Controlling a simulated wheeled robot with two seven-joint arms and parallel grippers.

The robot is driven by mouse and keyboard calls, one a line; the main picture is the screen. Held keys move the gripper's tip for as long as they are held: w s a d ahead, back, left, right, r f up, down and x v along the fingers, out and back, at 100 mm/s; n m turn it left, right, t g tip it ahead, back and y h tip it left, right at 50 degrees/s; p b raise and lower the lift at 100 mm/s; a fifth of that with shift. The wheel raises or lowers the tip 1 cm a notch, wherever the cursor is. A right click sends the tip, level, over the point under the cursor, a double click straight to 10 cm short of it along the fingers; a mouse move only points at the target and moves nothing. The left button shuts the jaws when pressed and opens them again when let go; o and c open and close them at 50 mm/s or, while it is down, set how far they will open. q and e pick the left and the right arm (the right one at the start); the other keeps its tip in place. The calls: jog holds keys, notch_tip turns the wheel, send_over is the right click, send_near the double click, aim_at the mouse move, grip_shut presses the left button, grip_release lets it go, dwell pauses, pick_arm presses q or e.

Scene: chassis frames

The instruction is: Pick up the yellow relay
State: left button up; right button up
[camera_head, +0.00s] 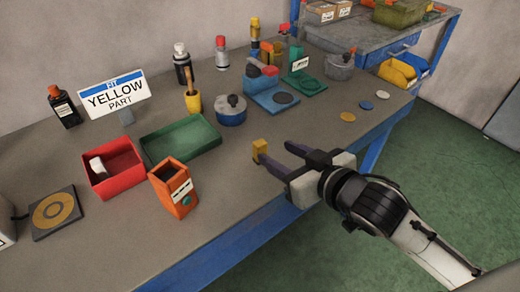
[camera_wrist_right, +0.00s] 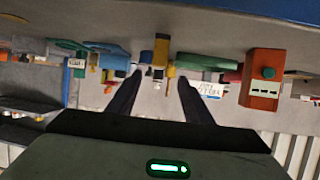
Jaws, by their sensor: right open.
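The yellow relay (camera_head: 260,149) is a small upright yellow block near the table's front edge. My right gripper (camera_head: 276,151) is open and low over the front edge, with its fingers pointing at the relay from the right. In the head view one fingertip appears close to the relay; I cannot tell if they touch. In the right wrist view the relay (camera_wrist_right: 161,48) shows ahead, between the lines of the two fingers (camera_wrist_right: 159,77), apparently just beyond the tips. My left gripper is not in view.
On the table (camera_head: 90,240), an orange box (camera_head: 172,188), a red bin (camera_head: 115,170) and a green tray (camera_head: 182,139) stand left of the relay. A blue fixture (camera_head: 272,97) and a round pot (camera_head: 231,111) stand behind. A sign (camera_head: 114,97) reads "YELLOW PART".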

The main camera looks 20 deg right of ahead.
aim_at(262, 145)
jog(key=x, duration=0.4)
jog(key=shift+r, duration=0.1)
jog(key=shift+f+x, duration=0.1)
jog(key=shift+x, duration=1.4)
jog(key=shift+f+x, duration=0.15)
jog(key=shift+x, duration=1.3)
jog(key=shift+s+d, duration=0.1)
jog(key=c, duration=1.1)
